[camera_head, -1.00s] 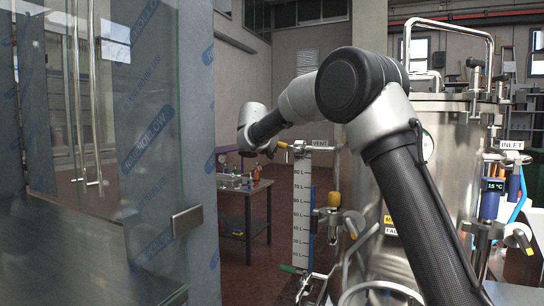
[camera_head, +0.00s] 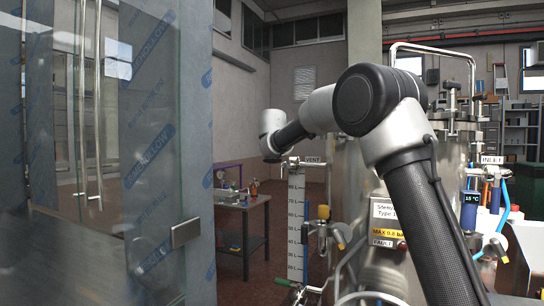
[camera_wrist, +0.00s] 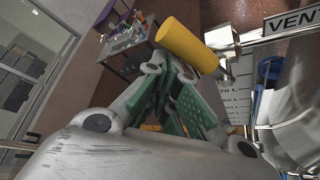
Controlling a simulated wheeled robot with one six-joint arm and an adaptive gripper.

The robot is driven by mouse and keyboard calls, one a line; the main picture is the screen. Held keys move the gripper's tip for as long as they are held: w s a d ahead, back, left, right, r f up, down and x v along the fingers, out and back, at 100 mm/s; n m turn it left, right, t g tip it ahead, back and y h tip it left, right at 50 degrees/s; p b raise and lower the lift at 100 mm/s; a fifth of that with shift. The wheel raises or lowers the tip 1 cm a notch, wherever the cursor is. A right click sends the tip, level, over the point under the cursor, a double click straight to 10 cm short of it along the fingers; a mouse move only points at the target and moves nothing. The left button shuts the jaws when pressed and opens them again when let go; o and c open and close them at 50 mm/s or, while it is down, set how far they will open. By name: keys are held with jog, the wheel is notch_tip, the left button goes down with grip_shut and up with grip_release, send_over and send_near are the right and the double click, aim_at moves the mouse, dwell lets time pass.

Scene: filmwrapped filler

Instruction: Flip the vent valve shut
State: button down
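In the head view the VENT label (camera_head: 313,160) sits above the white litre scale; I cannot make out the handle clearly there. My gripper (camera_wrist: 168,72) has green-padded fingers drawn close together, with nothing visible between them. Its tips appear just below the yellow handle in the wrist view; I cannot tell whether they touch. In the head view my gripper (camera_head: 272,156) is small and dark, left of the label.
A steel tank (camera_head: 352,180) stands behind my arm, with an INLET label (camera_head: 491,160) on its right. The litre scale (camera_head: 295,225) stands upright below the vent. A workbench (camera_head: 246,208) is behind. Film-wrapped glass panels (camera_head: 150,150) fill the left side.

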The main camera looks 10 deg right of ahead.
jog(key=shift+s+d+r, duration=0.4)
jog(key=shift+d, duration=0.15)
jog(key=shift+s+d+r, duration=0.4)
jog(key=shift+d, duration=0.25)
